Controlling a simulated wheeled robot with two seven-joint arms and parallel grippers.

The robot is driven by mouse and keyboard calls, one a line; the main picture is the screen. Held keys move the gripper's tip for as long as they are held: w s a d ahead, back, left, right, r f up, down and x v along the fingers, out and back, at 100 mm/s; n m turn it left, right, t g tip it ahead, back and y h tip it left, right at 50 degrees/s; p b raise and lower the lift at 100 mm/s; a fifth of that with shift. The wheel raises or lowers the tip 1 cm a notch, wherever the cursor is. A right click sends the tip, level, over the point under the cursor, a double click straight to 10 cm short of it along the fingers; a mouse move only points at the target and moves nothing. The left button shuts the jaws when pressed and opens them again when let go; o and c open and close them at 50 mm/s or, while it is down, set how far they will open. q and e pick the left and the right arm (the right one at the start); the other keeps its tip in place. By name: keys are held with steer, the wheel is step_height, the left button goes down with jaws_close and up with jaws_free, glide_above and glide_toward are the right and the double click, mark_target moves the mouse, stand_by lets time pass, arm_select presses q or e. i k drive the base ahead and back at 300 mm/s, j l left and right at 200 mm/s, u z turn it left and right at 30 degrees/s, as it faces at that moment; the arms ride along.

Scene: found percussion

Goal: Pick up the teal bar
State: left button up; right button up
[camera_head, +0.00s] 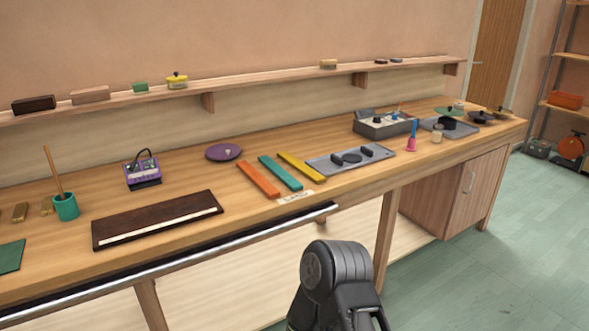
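The teal bar (280,173) lies flat on the wooden workbench (340,186). It sits between an orange bar (259,180) on its left and a yellow bar (301,167) on its right, with narrow gaps. Nothing covers it. A black link of my arm shows at the bottom, in front of the bench and well below the bars. No gripper fingers can be made out, so neither gripper is in view.
A small paper label (295,197) lies at the bars' near ends. A grey tray (324,165) is right of them, a purple disc (223,152) behind left, and a dark board (158,219) to the left. A metal rail (250,232) runs along the bench's front edge.

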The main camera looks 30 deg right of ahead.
mark_target(292, 183)
steer(key=i+l+z, duration=0.1)
steer(key=l, duration=0.35)
steer(key=i+l+z, duration=0.1)
steer(key=l, duration=0.35)
steer(key=i+l+z, duration=0.1)
steer(key=i+l, duration=0.15)
steer(key=l, duration=0.15)
steer(key=i+l, duration=0.2)
steer(key=l, duration=0.25)
steer(key=i+l+z, duration=0.15)
steer(key=l, duration=0.25)
steer(key=i+l+z, duration=0.1)
steer(key=l, duration=0.3)
steer(key=i+l+z, duration=0.1)
steer(key=i+l, duration=0.2)
steer(key=l, duration=0.1)
